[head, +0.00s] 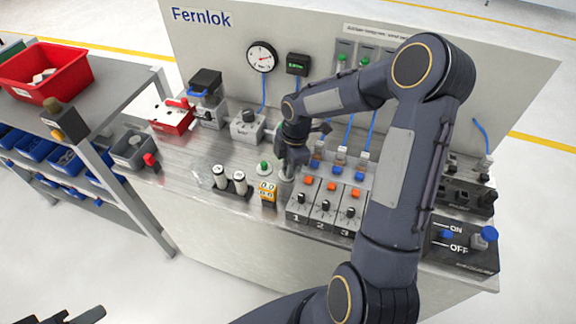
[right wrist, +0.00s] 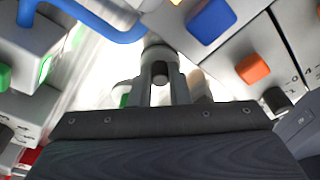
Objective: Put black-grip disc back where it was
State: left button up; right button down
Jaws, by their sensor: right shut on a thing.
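My right gripper (head: 289,168) is low over the bench, just right of a pale disc with a green grip (head: 264,167). In the right wrist view its two fingers (right wrist: 161,88) are shut on a small black grip, the black-grip disc (right wrist: 160,70). The disc's body is mostly hidden by the fingers, and I cannot tell whether it touches the bench. Dark parts of my left gripper (head: 82,316) show at the bottom left edge of the head view, cut off, with the jaw state unclear.
Right of the gripper stand numbered switch boxes (head: 325,205) with orange buttons and black knobs. The back panel (head: 210,45) rises behind. Bare bench shows around (head: 180,160).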

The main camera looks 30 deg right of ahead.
jog(key=shift+f, duration=0.2)
jog(key=c, duration=1.4)
grip_release()
jog(key=shift+o, duration=0.2)
jog(key=shift+r, duration=0.1)
notch_tip(320, 180, up, 12)
jog(key=d, duration=0.2)
jog(key=s+a+r+m+t, duration=0.1)
jog(key=s+a+r+m, duration=0.15)
jog(key=s+m, duration=0.2)
jog(key=s+a+r+m+t, duration=0.1)
jog(key=s+a+r+m, duration=0.1)
jog(key=s+r+m, duration=0.3)
jog(key=s+a+f+m+t+y, duration=0.1)
jog(key=s+a+m, duration=0.1)
jog(key=s+m, duration=0.2)
jog(key=s+a+f+m+t+y, duration=0.1)
jog(key=s+a+f+m+t, duration=0.1)
jog(key=s+m, duration=0.3)
jog(key=s+a, duration=0.1)
jog(key=s, duration=0.2)
jog(key=shift+s, duration=0.35)
jog(key=shift+m, duration=0.25)
